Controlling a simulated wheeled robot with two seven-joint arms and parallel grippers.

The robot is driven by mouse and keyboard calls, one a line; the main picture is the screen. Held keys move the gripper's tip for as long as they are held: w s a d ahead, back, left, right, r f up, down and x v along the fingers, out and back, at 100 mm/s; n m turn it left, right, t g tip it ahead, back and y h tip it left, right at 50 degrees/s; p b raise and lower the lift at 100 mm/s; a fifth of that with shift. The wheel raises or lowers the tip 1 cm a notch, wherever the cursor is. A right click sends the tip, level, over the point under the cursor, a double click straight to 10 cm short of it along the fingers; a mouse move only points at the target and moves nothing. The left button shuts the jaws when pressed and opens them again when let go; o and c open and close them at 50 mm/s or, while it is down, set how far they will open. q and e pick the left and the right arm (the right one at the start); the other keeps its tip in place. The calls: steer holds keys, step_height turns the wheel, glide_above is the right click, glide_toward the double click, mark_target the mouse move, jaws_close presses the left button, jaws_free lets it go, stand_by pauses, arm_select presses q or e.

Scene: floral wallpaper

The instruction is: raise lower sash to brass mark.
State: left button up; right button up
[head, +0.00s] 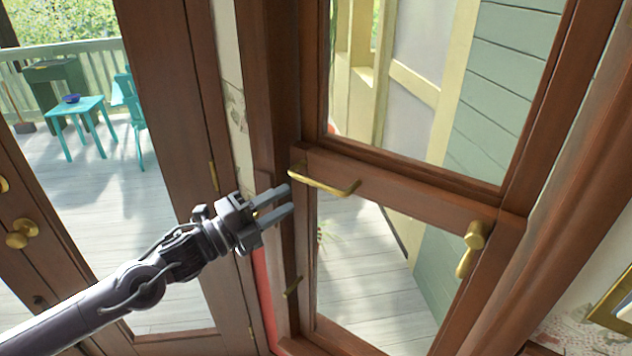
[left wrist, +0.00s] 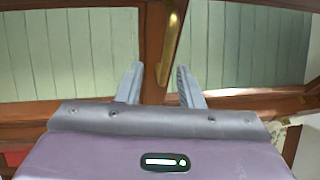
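The wooden window has a lower sash (head: 408,197) with a glass pane below its top rail. A brass bar handle (head: 325,184) is fixed along the left part of that rail; a brass handle also shows in the left wrist view (left wrist: 173,42). My left gripper (head: 290,199) is open and empty, its two grey fingers just left of and below the bar's left end. In the left wrist view the fingers (left wrist: 161,85) are apart, with the brass handle ahead, nearer the right finger. A small brass piece (head: 293,288) sits low on the left jamb; I cannot tell whether it is the mark. My right gripper is out of view.
A brass latch (head: 471,248) is on the window's right side. Left of the window is a wood-framed glass door (head: 190,110) with a brass knob (head: 22,234). Outside are a teal table (head: 82,107) and chair on a deck. A gilt frame (head: 610,305) is at lower right.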

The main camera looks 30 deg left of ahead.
mark_target(316, 180)
arm_select(q)
steer(key=shift+m+h, duration=0.3)
steer(key=shift+h, duration=0.1)
steer(key=shift+s+d+r+x, duration=0.1)
steer(key=shift+r+x, duration=0.05)
steer(key=shift+x, duration=0.9)
steer(key=shift+s+d+r+x, duration=0.1)
steer(key=shift+r+x, duration=0.05)
steer(key=shift+x, duration=0.95)
steer(key=shift+s+d+r+x, duration=0.1)
steer(key=shift+d+x, duration=0.05)
steer(key=shift+x, duration=1.8)
steer(key=shift+f, duration=0.15)
steer(key=shift+c, duration=0.4)
jaws_close()
